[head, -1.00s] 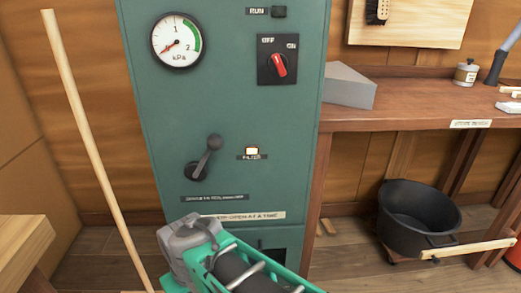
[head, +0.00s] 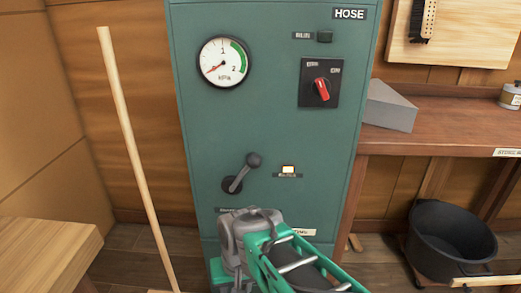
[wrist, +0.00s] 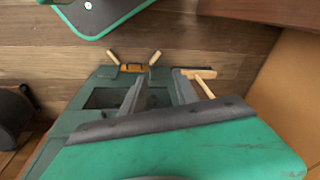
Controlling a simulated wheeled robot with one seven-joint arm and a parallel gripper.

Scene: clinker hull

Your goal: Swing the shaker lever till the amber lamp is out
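The shaker lever (head: 243,172) is a dark crank with a round knob on the green cabinet's front. It leans up and to the right from its pivot. The amber lamp (head: 288,170) to its right is lit. My arm reaches in from the bottom of the head view, with its grey and green end just below the lever and apart from it in the picture. My gripper (wrist: 158,88) shows in the wrist view as two grey fingers set apart, with nothing seen between them. The lever is not clearly seen in the wrist view.
The green cabinet (head: 200,125) carries a gauge (head: 224,62) with its needle low and a red OFF/ON switch (head: 321,89). A pole (head: 135,150) stands at left near a wooden top (head: 45,255). A bench (head: 440,130) and black pot (head: 450,245) are at right.

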